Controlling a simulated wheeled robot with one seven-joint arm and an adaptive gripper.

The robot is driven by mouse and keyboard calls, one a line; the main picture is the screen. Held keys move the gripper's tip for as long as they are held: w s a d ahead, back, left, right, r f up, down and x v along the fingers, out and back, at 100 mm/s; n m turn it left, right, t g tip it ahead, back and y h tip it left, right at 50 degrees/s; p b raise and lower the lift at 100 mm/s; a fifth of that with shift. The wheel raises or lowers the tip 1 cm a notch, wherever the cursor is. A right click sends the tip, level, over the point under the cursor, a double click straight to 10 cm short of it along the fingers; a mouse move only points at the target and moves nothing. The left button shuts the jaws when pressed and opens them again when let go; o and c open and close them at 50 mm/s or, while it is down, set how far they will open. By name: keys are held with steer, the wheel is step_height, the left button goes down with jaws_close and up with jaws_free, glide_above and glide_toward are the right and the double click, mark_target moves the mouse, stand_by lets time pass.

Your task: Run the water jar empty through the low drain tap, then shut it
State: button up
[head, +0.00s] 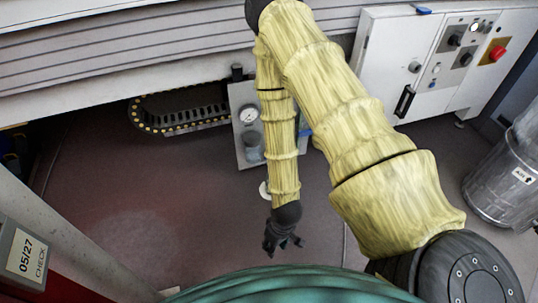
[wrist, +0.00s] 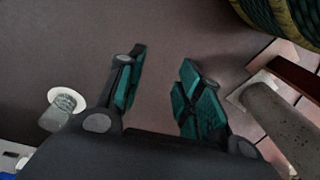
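A grey panel (head: 241,98) stands low under the machine in the head view, with a round gauge (head: 249,115) on it. Below the gauge is a dark, rounded jar-like bowl (head: 252,143), partly behind my arm. Its water level and drain tap cannot be made out. A white disc (head: 263,190) sits below it, partly hidden by my forearm. A white-rimmed round piece with a greyish, clear-looking body (wrist: 66,101) shows left in the wrist view. My gripper (head: 283,246) hangs over the floor, nearer than the panel. Its fingers are apart and empty in the wrist view (wrist: 163,88).
A black cable chain (head: 180,122) lies left of the panel. A white control cabinet (head: 405,65) stands right, with a red button (head: 497,53). A metal bin (head: 500,178) is at far right. The floor (head: 130,225) at left centre is clear.

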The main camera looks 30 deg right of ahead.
steer(key=w+d+r+n+t+y, duration=0.1)
steer(key=w+d+r+n, duration=0.2)
steer(key=w, duration=0.6)
steer(key=w+d+r+n+y, duration=0.15)
steer(key=w+d, duration=0.35)
steer(key=w, duration=0.5)
steer(key=w+d+r+n+t+b, duration=0.1)
steer(key=w+d+r+n, duration=0.1)
steer(key=w+d+r, duration=0.4)
steer(key=w+d+r+n+b, duration=0.1)
steer(key=w+d+r+n, duration=0.2)
steer(key=d, duration=0.6)
steer(key=shift+h, duration=0.25)
steer(key=b+x, duration=0.1)
steer(key=x, duration=0.2)
steer(key=b+x, duration=0.1)
steer(key=x, duration=0.3)
steer(key=b+x, duration=0.1)
steer(key=x, duration=0.3)
steer(key=shift+w+b, duration=0.35)
steer(key=shift+w, duration=0.1)
steer(key=shift+m, duration=0.25)
jaws_close()
